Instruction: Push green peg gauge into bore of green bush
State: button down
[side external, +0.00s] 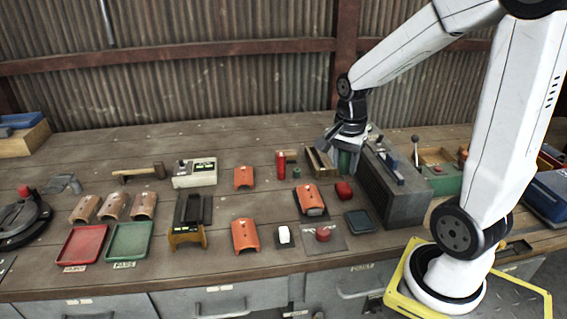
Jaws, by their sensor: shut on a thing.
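My gripper (348,143) points down at the right of the bench, beside the dark grey ribbed block. It is shut on a green piece (346,161), which looks like the green peg gauge and shows just below the jaws. The jaws and the block hide part of it. I cannot make out the green bush or its bore for certain, nor whether the green piece touches anything below. A small dark green cylinder (296,172) stands to the left, beside a red cylinder (281,165).
The dark grey ribbed block (405,205) stands close on the right of my gripper. A wooden open box (319,163) is close on the left. Orange curved tiles (245,236), a red tray (82,246) and a green tray (129,241) lie further left.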

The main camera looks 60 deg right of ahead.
jog(key=w+d+f, duration=0.3)
jog(key=w+d, duration=0.3)
jog(key=w, duration=0.4)
jog(key=w+d+f, duration=0.3)
jog(key=w+d, duration=0.3)
jog(key=w, duration=0.4)
jog(key=shift+w, duration=0.15)
jog(key=shift+f, duration=0.15)
jog(key=shift+f, duration=2.25)
jog(key=shift+f, duration=1.65)
jog(key=c, duration=0.5)
grip_release()
jog(key=shift+c, duration=0.2)
jog(key=o, duration=0.5)
